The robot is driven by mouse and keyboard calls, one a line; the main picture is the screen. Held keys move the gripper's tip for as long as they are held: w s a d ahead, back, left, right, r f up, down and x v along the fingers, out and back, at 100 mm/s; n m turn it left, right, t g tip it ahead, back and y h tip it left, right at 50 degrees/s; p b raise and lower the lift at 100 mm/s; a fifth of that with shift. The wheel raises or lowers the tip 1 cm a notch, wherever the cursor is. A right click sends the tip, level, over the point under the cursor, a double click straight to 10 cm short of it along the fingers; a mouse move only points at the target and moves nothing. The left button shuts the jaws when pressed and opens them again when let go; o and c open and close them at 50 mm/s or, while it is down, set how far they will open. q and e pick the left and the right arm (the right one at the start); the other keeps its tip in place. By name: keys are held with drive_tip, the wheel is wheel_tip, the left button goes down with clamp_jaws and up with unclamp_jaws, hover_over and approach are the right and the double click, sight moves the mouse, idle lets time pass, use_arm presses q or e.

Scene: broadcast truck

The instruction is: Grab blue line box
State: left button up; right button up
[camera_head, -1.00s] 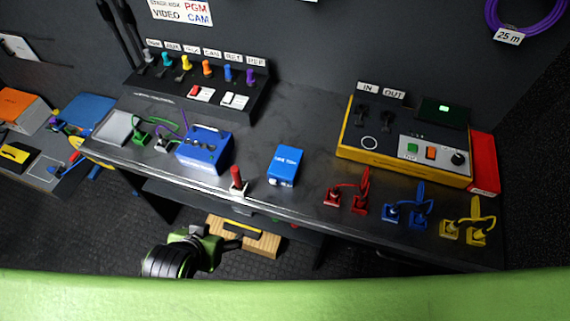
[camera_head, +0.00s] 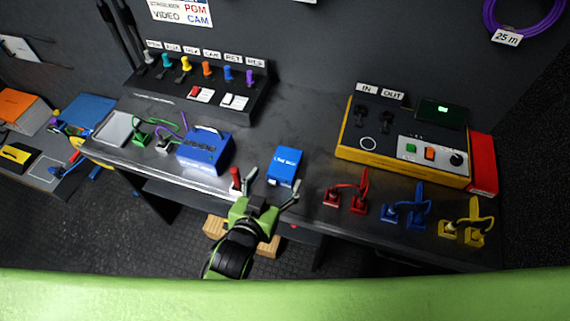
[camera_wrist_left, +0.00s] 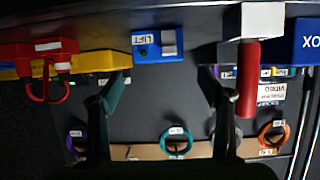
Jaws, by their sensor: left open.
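The blue line box (camera_head: 285,166) stands on the dark bench near its front edge. In the wrist view, which looks upside down, it is the small blue box (camera_wrist_left: 145,50) with a pale label and switch. My left gripper (camera_head: 272,188) is open and empty at the bench's front edge, pointing at the box. Its fingers are spread to either side of the box's front in the wrist view (camera_wrist_left: 163,95). Whether they overlap the box's sides in depth I cannot tell. My right gripper is not in view.
A red upright handle (camera_head: 236,179) stands close beside the left finger, also in the wrist view (camera_wrist_left: 248,85). A larger blue box (camera_head: 205,150) is to the left. Red connectors (camera_head: 346,195) are to the right. A yellow-edged panel (camera_head: 404,140) stands behind them.

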sight(285, 162)
use_arm(q)
drive_tip(key=shift+p+x, duration=0.65)
drive_tip(key=shift+x, duration=3.95)
drive_tip(key=shift+d, duration=0.1)
drive_tip(key=shift+c, duration=0.5)
drive_tip(key=c, duration=1.3)
drive_tip(key=shift+r, duration=0.1)
drive_tip(key=shift+c, duration=0.4)
drive_tip(key=shift+r, duration=0.1)
